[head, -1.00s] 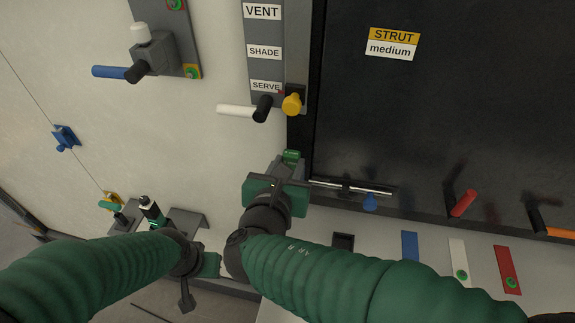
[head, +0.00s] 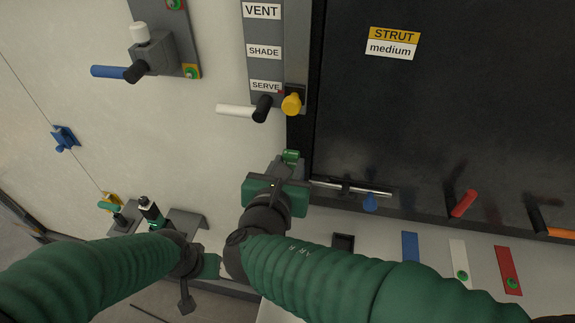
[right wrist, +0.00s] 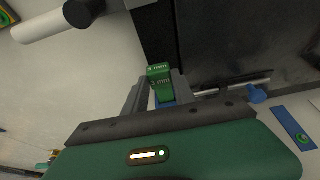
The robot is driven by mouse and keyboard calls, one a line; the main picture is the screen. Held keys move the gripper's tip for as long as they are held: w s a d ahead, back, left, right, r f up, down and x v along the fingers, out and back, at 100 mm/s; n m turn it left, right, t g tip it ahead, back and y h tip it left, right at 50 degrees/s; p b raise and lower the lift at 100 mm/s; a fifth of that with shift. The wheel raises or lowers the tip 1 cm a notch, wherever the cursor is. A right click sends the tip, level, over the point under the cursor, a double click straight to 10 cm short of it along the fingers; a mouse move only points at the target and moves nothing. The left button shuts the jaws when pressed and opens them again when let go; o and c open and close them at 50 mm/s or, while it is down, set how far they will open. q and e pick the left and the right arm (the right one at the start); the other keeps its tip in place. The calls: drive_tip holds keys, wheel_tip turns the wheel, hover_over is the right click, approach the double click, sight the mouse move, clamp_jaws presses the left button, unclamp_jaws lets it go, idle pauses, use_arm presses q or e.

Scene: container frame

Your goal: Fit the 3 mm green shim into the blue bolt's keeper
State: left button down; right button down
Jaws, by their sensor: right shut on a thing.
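The green shim (right wrist: 158,71), with "mm" lettering on it, stands between the two fingers of my right gripper (right wrist: 158,92). I cannot read its number. My right gripper (head: 283,172) is shut on it, and the shim's top shows green in the head view (head: 291,156). A patch of blue shows below the shim in the right wrist view. The blue bolt (head: 370,201) has a metal rod (head: 350,188) pointing toward this gripper. The keeper is largely hidden by my gripper, so I cannot tell whether the shim is in it. My left gripper (head: 210,265) is low at left; its fingers are unclear.
A grey bracket (head: 187,220) stands beside my left gripper. A white-handled lever (head: 236,111) and a yellow knob (head: 292,104) stick out above my right gripper. Red (head: 464,203) and orange (head: 560,232) handles lie to the right. The dark panel (head: 440,120) is mostly clear.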

drive_tip(key=shift+f+b, duration=1.15)
drive_tip(key=shift+f, duration=0.05)
